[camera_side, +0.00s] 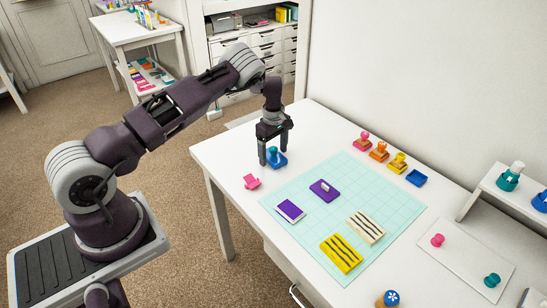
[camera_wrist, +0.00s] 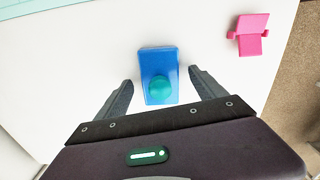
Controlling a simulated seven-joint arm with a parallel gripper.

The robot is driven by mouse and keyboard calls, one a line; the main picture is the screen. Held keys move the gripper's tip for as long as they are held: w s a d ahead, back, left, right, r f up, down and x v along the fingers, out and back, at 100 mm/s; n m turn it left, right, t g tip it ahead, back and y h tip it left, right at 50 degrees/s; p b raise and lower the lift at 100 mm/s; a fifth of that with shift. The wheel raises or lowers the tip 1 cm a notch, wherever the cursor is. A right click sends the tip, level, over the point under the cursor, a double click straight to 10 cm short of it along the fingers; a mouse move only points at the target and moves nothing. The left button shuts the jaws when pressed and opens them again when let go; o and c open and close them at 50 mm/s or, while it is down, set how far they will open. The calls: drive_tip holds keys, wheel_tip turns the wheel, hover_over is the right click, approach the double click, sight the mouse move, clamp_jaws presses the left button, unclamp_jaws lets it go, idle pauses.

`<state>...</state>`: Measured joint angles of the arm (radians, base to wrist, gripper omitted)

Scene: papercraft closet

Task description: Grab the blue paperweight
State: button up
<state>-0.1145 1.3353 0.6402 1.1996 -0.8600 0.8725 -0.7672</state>
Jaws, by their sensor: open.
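The blue paperweight (camera_wrist: 150,62) is a blue rectangular block with a round teal knob on top. In the wrist view it lies on the white table, between and slightly beyond the fingertips of my gripper (camera_wrist: 161,85). The gripper is open, with a finger on each side and a visible gap to the block. In the side view my gripper (camera_side: 275,154) points down at the far left part of the table. I cannot tell the exact height of the fingertips over the table.
A pink piece (camera_side: 252,182) lies close by on the table. A mint cutting mat (camera_side: 385,208) holds purple, yellow and striped blocks. Bare white table surrounds the paperweight.

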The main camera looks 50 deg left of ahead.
clamp_jaws()
drive_tip(key=shift+r, duration=0.1)
